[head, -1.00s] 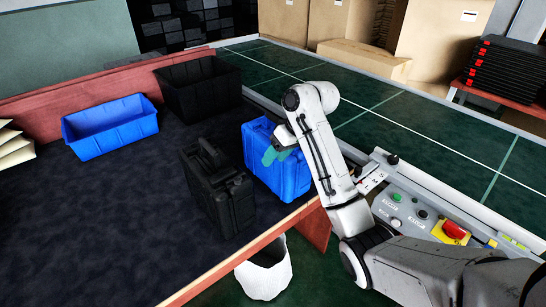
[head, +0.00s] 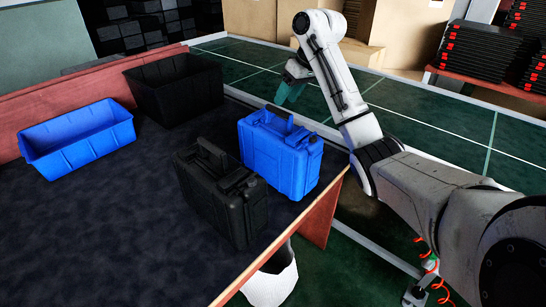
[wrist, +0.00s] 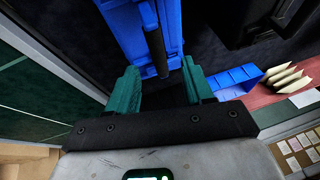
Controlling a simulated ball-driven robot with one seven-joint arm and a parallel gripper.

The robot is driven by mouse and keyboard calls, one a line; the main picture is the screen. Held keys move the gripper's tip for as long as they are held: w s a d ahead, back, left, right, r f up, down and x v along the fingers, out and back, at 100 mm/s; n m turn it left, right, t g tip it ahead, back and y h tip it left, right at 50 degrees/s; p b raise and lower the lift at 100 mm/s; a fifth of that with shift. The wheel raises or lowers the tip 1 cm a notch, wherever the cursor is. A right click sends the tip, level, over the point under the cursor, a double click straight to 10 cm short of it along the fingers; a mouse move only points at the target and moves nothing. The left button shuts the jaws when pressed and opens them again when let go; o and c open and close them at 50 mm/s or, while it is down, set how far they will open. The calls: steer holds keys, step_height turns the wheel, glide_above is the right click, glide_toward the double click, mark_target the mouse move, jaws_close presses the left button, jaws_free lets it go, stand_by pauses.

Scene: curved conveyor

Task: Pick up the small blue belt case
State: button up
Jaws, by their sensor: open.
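The blue case (wrist: 125,22) fills the top middle there. I cannot tell whether the fingers touch it.
A black case (head: 222,200) stands close beside the blue one, on its near left. A blue bin (head: 78,142) and a black bin (head: 178,90) are farther left. A wooden edge (head: 290,235) borders the belt at the right. The belt's near left is clear.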

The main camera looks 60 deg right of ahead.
mark_target(276, 117)
steer(key=x, duration=0.3)
steer(key=shift+w+f, duration=0.1)
steer(key=shift+f, duration=0.05)
steer(key=shift+p+x, duration=0.45)
steer(key=shift+x, duration=2.25)
steer(key=shift+d+f, duration=0.1)
jaws_close()
